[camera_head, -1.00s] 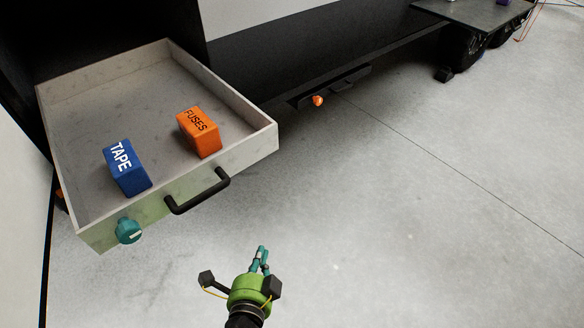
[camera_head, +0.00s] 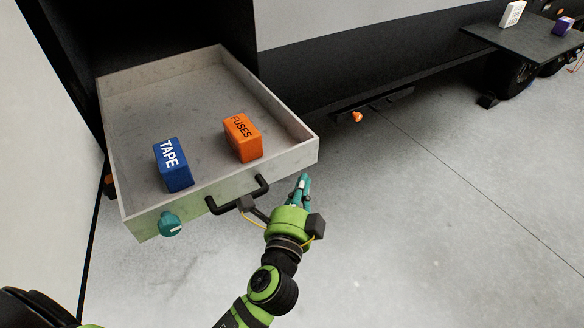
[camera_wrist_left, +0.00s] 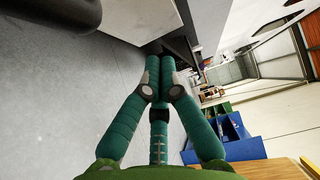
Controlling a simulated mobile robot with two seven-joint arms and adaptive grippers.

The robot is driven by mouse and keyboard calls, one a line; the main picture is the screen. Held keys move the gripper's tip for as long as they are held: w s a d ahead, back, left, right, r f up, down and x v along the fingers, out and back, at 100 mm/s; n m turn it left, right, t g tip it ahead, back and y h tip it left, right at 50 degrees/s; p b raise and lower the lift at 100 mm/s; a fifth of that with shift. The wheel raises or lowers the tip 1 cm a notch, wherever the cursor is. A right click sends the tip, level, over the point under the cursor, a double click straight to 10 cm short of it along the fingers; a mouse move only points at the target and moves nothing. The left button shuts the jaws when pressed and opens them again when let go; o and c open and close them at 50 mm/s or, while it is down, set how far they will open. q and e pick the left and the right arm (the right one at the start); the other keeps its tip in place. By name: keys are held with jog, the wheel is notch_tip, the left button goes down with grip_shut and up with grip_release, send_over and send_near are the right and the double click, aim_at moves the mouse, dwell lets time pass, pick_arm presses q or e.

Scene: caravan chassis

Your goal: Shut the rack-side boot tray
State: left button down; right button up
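The boot tray (camera_head: 128,196) is pulled out from the dark chassis at the left of the head view. It is a pale grey drawer with a black bar handle (camera_head: 238,196) and a teal knob (camera_head: 170,224) on its front. A blue TAPE box (camera_head: 173,166) and an orange FUSES box (camera_head: 242,138) stand inside it. My left gripper (camera_head: 304,181) is just in front of the tray front's right end, to the right of the handle. Its fingers are together with nothing visible between them, as the left wrist view (camera_wrist_left: 160,62) also shows. My right gripper is not in view.
A black fitting with an orange knob (camera_head: 357,117) sits under the chassis edge to the right. A dark platform (camera_head: 530,42) carries a white and a purple box at top right, with wheels below. A pale wall (camera_head: 55,150) stands left.

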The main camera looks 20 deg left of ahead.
aim_at(296, 159)
pick_arm(q)
jog(key=w+a, duration=0.2)
jog(key=a, duration=0.1)
jog(key=shift+w, duration=0.25)
